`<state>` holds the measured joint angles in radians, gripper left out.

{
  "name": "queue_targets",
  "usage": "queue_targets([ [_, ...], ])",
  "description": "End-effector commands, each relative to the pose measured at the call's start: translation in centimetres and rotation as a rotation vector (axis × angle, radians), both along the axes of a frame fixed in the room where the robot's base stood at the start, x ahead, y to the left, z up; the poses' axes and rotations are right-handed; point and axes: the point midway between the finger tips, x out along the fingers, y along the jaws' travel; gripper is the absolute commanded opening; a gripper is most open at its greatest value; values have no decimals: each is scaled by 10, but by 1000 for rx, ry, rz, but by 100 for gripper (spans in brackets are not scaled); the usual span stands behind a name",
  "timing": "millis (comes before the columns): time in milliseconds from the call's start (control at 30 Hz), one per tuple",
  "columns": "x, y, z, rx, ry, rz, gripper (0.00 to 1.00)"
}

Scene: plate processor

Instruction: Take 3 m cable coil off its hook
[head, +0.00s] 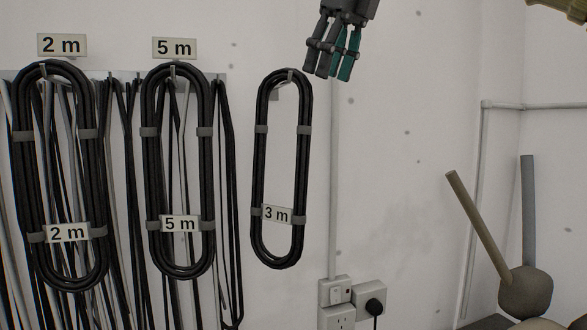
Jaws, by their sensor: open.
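The 3 m cable coil (302,190) is a long black oval loop with grey ties and a tag (277,214) reading "3 m" near its bottom. It hangs upright against the white wall from a small hook (290,76) at its top. My gripper (328,74) is at the top of the head view, pointing down, with dark grey and teal fingers.
To the left hang the 5 m coil (206,180) and the 2 m coil (98,190), under matching signs, with loose black and grey cables behind. Sockets with a plug (374,306) sit below right. Two rods (480,225) rise from a rounded object at far right.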

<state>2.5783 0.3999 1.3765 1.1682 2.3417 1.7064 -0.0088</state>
Motion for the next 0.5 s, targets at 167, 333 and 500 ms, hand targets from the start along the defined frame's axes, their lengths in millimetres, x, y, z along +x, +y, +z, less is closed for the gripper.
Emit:
queue_targets([
  [167,14,10,-25,-2,5,4,48],
  [333,20,14,-39,-2,5,4,48],
  [500,20,15,-45,-3,5,3,48],
])
